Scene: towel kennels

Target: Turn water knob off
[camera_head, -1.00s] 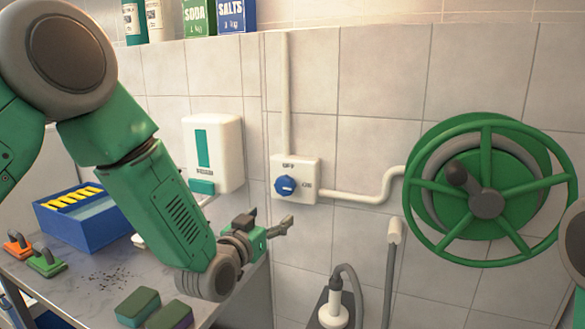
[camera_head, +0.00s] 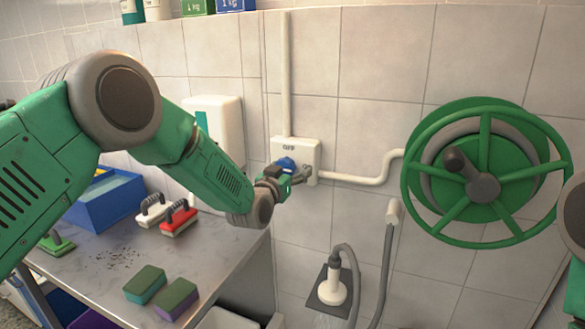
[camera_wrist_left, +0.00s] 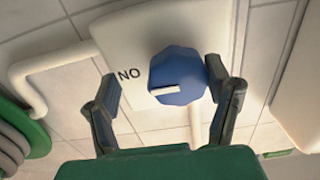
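The blue knob (camera_head: 286,163) sits on a white wall box (camera_head: 309,150) marked OFF above, with its right-hand label mostly covered by the gripper. My left gripper (camera_head: 297,175) is at the knob, in front of the box. In the left wrist view, the knob (camera_wrist_left: 178,76) lies between the two open fingers of my left gripper (camera_wrist_left: 163,92). The finger on the right is close against the knob; whether it touches I cannot tell. The other finger stands apart. The knob's white mark faces the ON label, which appears upside down. My right gripper is not in view.
A green hose reel wheel (camera_head: 484,180) is on the wall to the right. A white spray head (camera_head: 332,290) hangs below on a grey hose. The table (camera_head: 215,262) at left holds sponges, brushes and a blue bin (camera_head: 105,205). A white dispenser (camera_head: 222,130) is beside the box.

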